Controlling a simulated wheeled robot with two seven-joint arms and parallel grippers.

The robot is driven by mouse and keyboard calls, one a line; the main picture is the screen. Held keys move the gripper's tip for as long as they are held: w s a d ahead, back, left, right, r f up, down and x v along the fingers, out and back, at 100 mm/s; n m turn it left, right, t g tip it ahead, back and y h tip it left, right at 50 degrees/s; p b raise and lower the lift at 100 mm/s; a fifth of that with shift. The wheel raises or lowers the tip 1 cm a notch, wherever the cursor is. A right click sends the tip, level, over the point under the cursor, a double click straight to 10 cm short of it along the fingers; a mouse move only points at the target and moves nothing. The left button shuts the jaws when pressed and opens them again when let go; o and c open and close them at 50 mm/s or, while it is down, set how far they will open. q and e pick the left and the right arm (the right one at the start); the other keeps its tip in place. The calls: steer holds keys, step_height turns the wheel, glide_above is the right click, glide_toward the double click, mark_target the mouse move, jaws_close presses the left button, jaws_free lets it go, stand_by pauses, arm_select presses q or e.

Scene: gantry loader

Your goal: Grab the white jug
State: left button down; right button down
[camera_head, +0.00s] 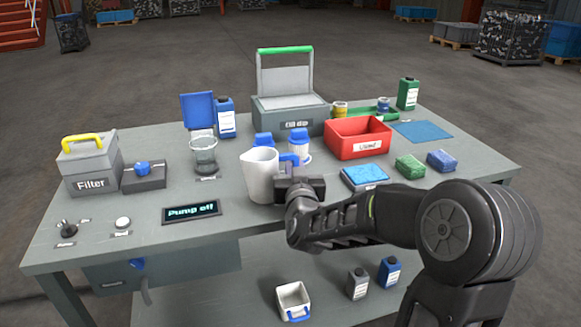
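The white jug (260,174) stands upright near the middle of the table, towards its front edge. A blue part (289,159) shows at its right side, apparently its handle. My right arm comes in from the right, and my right gripper (291,183) is at the jug's lower right side, in front of the handle area. The gripper's dark body hides its fingertips, so I cannot tell whether it touches or grips the handle. My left gripper is not in view.
Two blue-capped containers (299,148) stand close behind the jug. A red bin (357,138) and a blue pad (364,176) are to the right. A display reading "Pump off" (192,212) and a clear beaker (203,156) are to the left.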

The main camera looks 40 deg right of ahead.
step_height(320, 180, up, 10)
steer(key=p, duration=0.3)
stand_by(0.7)
steer(key=shift+f, duration=0.1)
steer(key=shift+f, duration=0.1)
stand_by(0.5)
